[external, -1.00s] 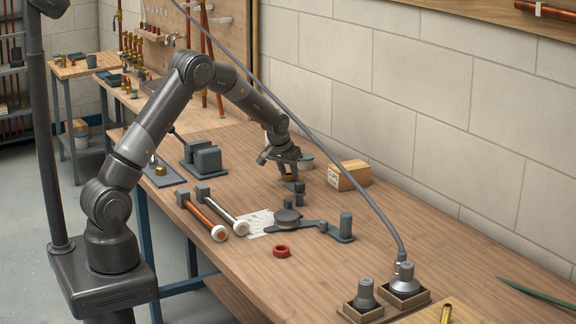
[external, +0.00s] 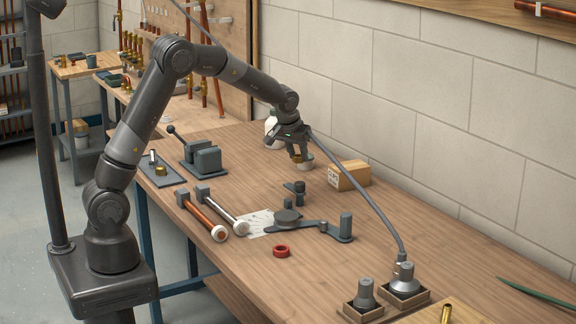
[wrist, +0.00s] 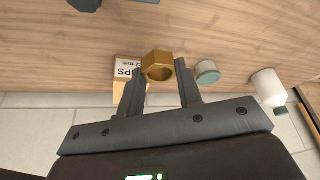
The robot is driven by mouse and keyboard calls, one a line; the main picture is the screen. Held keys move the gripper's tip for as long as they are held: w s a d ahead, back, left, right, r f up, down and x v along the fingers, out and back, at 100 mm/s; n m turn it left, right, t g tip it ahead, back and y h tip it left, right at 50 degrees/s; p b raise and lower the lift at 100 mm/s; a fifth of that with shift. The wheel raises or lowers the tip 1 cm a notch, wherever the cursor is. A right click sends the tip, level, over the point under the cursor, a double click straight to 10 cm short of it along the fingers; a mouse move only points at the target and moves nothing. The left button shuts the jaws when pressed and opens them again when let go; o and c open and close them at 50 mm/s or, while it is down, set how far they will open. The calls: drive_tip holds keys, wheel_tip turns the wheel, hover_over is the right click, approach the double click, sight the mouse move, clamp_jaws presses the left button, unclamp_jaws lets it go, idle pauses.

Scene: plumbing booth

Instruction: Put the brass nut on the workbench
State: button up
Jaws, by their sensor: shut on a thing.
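The brass nut (wrist: 158,66) is a hexagonal ring held between the fingertips of my gripper (wrist: 160,75) in the wrist view. In the external view, my gripper (external: 298,156) holds the nut in the air above the back part of the workbench (external: 420,235). The nut is small and partly hidden by the fingers there. A dark stand (external: 298,190) with short posts is on the bench below my gripper.
A cardboard box (external: 349,175) stands right of my gripper. A cable (external: 365,185) passes close by.

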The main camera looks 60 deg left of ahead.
drive_tip(key=s+d+m+h, duration=0.1)
drive_tip(key=s+d+m, duration=0.25)
drive_tip(key=d, duration=0.75)
drive_tip(key=s+d+m+h, duration=0.15)
drive_tip(key=s+d, duration=0.25)
drive_tip(key=d, duration=0.7)
drive_tip(key=s+d+m+h, duration=0.1)
drive_tip(key=s+d+m, duration=0.25)
drive_tip(key=d, duration=0.75)
drive_tip(key=s+d+m+g+h, duration=0.1)
drive_tip(key=s+d+m, duration=0.3)
drive_tip(key=s+d, duration=0.8)
drive_tip(key=s+d+m+g+h, duration=0.15)
drive_tip(key=s+d+m, duration=0.35)
drive_tip(key=s+d, duration=0.65)
hover_over(325, 296)
drive_tip(key=a, duration=0.1)
drive_tip(key=shift+t, duration=0.35)
drive_tip(key=f, duration=0.6)
drive_tip(key=shift+s+a+f, duration=0.1)
drive_tip(key=shift+s+f, duration=0.1)
drive_tip(key=shift+s, duration=0.2)
drive_tip(key=shift+f, duration=2.05)
